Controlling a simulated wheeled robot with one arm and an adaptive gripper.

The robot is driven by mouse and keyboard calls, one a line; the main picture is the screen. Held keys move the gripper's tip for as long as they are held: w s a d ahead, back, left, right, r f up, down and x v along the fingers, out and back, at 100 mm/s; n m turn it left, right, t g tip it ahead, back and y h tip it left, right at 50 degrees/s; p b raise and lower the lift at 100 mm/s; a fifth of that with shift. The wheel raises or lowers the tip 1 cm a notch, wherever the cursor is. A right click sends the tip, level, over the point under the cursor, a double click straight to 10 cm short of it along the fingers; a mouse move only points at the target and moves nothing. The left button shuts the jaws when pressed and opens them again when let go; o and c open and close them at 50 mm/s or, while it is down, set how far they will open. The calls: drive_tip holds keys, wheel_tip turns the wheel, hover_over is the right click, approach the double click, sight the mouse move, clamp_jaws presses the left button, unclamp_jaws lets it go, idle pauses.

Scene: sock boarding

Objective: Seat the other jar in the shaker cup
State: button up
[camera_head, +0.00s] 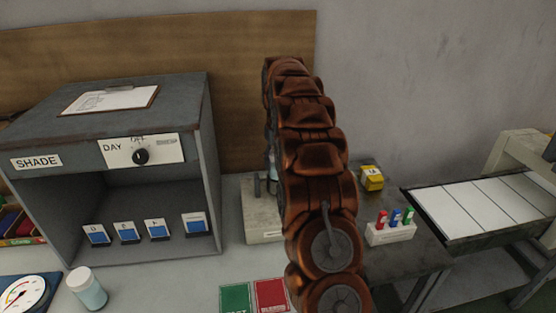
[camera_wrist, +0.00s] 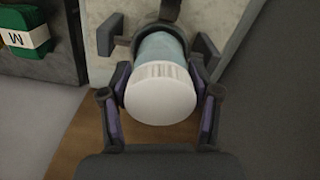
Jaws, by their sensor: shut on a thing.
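In the wrist view, my gripper (camera_wrist: 162,84) is shut on a jar (camera_wrist: 163,92) with a white lid and a pale blue body, one finger on each side. The lid faces the camera. The jar's far end meets the dark curved shaker cup (camera_wrist: 160,31); I cannot tell how deep it sits. In the head view, my arm hides the gripper and most of the shaker (camera_head: 262,218), which has a pale base. Another white-lidded, pale blue jar (camera_head: 88,289) stands on the table at the lower left.
A grey shade booth (camera_head: 205,180) with a dial and several blue cards stands at the left. A round gauge (camera_head: 22,294) is at the lower left corner. Green (camera_head: 235,298) and red (camera_head: 270,294) pads lie in front. A small rack (camera_head: 390,233) and yellow block (camera_head: 371,178) are at the right.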

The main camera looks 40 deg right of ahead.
drive_tip(key=shift+f+b, duration=0.75)
drive_tip(key=shift+f, duration=1.1)
drive_tip(key=o, duration=1.5)
wheel_tip(320, 180, up, 11)
drive_tip(key=shift+f, duration=0.1)
drive_tip(key=shift+r, duration=0.6)
